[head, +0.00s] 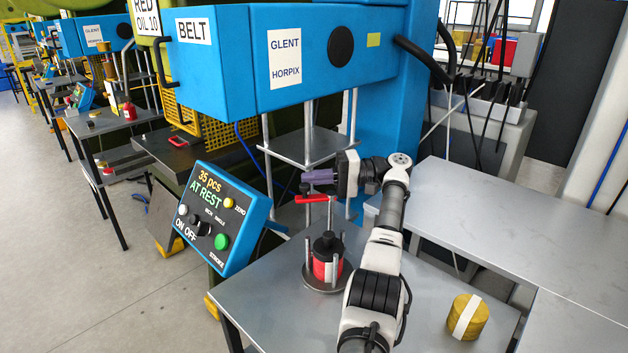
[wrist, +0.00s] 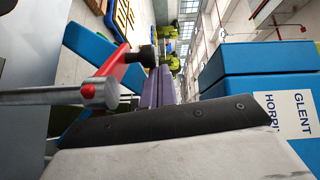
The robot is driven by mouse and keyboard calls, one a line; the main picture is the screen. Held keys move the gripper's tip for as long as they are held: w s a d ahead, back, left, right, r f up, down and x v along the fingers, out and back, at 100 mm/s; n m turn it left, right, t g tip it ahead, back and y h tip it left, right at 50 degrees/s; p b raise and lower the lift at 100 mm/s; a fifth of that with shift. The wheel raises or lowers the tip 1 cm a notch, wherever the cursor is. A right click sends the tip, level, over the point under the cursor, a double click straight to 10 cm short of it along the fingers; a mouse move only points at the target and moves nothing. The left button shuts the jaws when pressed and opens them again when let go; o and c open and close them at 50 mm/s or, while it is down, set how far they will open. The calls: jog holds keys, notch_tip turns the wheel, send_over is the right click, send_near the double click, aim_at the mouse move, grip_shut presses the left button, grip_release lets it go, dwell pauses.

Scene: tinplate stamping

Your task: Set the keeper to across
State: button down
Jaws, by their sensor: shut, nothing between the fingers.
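The keeper, a red bar (head: 312,199), sits at the top of a thin upright grey post (head: 330,216). In the head view it points mostly left from the post. The post rises from a stand with a round base (head: 314,283) that holds a red and black stack (head: 326,258). My gripper (head: 306,178) is shut and empty, its purple fingers just above the keeper and pointing left. In the wrist view the keeper (wrist: 112,72) lies left of the fingers (wrist: 163,80), with the grey post (wrist: 45,96) reaching in from the left. I cannot tell whether they touch.
The stand is on a grey metal table (head: 262,310). Gold round tins with a white band (head: 468,317) stand at its right. A control panel (head: 222,218) reading "AT REST" is left of the stand. The blue press (head: 300,50) with its rods is behind my gripper.

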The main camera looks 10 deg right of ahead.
notch_tip(320, 180, up, 20)
jog(key=p, duration=0.6)
jog(key=shift+f, duration=0.25)
